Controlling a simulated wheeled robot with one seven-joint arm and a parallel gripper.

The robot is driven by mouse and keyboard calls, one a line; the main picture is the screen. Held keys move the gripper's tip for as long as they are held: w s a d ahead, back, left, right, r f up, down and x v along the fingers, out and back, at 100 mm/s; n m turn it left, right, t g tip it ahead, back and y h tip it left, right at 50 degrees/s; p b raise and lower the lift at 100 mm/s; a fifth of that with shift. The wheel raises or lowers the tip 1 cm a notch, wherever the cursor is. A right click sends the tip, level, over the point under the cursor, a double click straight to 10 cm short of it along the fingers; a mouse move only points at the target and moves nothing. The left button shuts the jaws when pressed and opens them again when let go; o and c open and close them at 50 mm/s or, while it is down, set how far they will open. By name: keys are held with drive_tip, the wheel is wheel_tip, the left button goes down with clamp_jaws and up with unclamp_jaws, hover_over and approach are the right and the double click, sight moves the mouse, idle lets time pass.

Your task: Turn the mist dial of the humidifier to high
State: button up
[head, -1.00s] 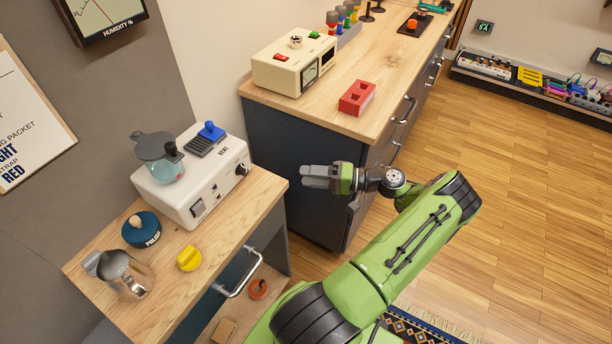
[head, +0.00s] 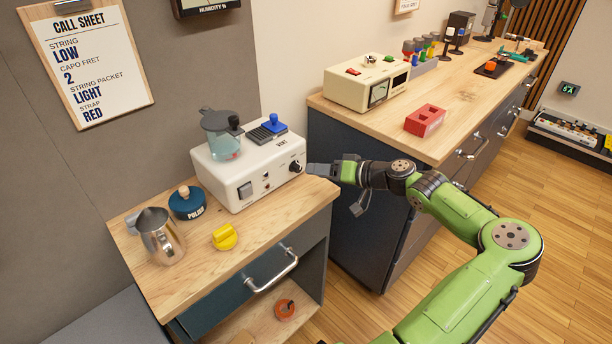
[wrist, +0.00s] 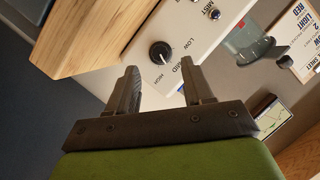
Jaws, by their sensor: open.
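The humidifier (head: 219,178) is a white box with a clear tank (head: 224,147) on the small wooden-topped cabinet. Its black mist dial (head: 296,167) is at the right end of the front panel. In the wrist view the dial (wrist: 160,53) lies just beyond my fingertips, near the labels LOW and HIGH. A pale mark shows on the knob, but I cannot tell its exact setting. My gripper (head: 332,189) is open and empty just right of the dial; the wrist view shows both fingers (wrist: 158,67) spread, with no clear contact.
The small cabinet's top (head: 190,281) carries a metal pitcher (head: 160,236), a blue polish tin (head: 187,203) and a yellow capo-like piece (head: 224,237). The wooden edge (wrist: 105,40) is close to my left finger in the wrist view. A taller counter (head: 455,108) stands at right.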

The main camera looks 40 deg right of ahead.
sight(300, 169)
drive_tip(key=b+x, duration=0.1)
drive_tip(key=x, duration=0.4)
drive_tip(key=shift+c, duration=0.4)
clamp_jaws()
